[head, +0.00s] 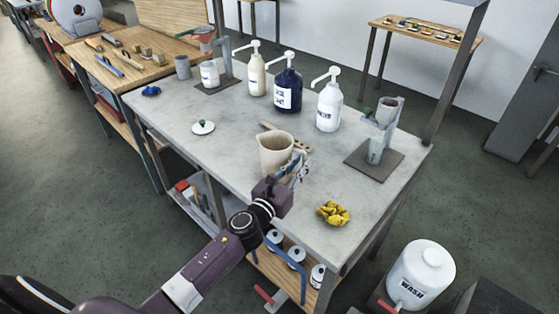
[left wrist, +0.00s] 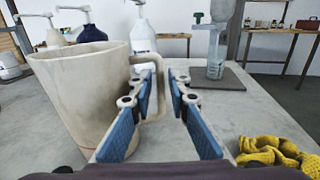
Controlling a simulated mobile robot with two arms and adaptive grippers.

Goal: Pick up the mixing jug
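The mixing jug (head: 273,157) is a cream, tapered jug standing upright on the grey worktable (head: 235,143). In the left wrist view the jug (left wrist: 80,95) fills the left side, its handle (left wrist: 158,103) pointing toward the gripper. My left gripper (head: 298,168) is at the handle side of the jug. In the left wrist view my left gripper (left wrist: 165,82) is open, with blue pads apart. The handle shows beside and partly behind the left finger, its outer edge reaching into the gap. I cannot tell whether it touches. My right gripper is not in view.
A yellow cloth (head: 333,213) lies near the right front edge. Pump bottles (head: 288,88) stand behind the jug. A stand with a cup (head: 378,147) is at the right. A white lid (head: 203,127) lies left, with clear tabletop around it.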

